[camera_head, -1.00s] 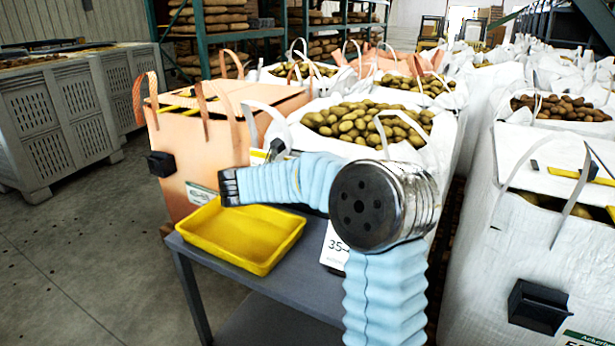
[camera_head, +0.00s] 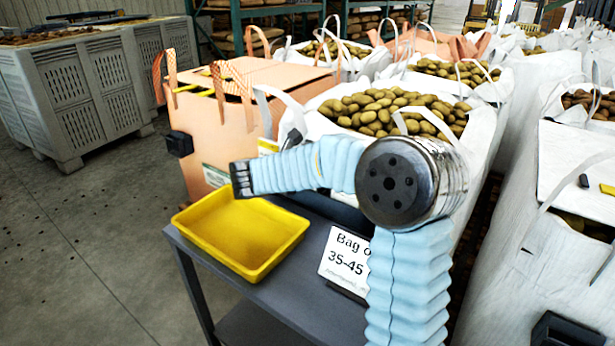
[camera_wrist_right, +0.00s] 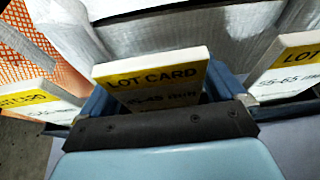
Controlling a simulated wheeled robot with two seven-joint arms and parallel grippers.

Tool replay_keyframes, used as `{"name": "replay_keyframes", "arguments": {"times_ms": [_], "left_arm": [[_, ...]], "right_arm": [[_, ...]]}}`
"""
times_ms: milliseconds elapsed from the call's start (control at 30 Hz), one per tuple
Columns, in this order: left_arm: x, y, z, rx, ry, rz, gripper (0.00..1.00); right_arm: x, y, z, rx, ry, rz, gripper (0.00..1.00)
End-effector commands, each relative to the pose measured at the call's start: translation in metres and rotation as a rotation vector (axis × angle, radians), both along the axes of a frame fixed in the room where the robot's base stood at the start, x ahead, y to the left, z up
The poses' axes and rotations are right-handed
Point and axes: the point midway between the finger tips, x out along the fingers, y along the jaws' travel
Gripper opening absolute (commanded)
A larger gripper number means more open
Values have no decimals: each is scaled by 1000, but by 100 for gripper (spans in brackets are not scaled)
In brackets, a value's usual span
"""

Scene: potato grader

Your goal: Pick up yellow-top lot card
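In the right wrist view, a white lot card (camera_wrist_right: 152,80) with a yellow top stands in the middle, directly ahead of my right gripper's dark front edge. Blue-grey parts flank its sides; I cannot tell whether they are fingers or a holder, nor whether they touch it. Its lower end is hidden. Similar yellow-top cards stand at the left (camera_wrist_right: 38,100) and right, the latter reading 55-65 (camera_wrist_right: 287,70). In the head view, my right arm reaches left over the table; its fingertips are not clearly visible. My left gripper is out of view.
A yellow tray (camera_head: 240,270) sits on the grey table (camera_head: 285,302), beside a white sign (camera_head: 344,260) reading 35-45. Potato-filled white bags and an orange bag (camera_head: 212,128) stand close behind.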

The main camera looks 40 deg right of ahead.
Motion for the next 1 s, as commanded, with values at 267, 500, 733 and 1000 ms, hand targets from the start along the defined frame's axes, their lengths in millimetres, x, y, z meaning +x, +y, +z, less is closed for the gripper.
{"name": "replay_keyframes", "arguments": {"times_ms": [267,500,733,1000], "left_arm": [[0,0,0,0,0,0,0],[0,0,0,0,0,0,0],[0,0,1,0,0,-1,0],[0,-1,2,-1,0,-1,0]], "right_arm": [[0,0,0,0,-1,0,52],[0,-1,1,-1,-1,0,49],[0,-1,34,0,-7,-2,49],[0,0,88,0,-4,-1,49]]}}
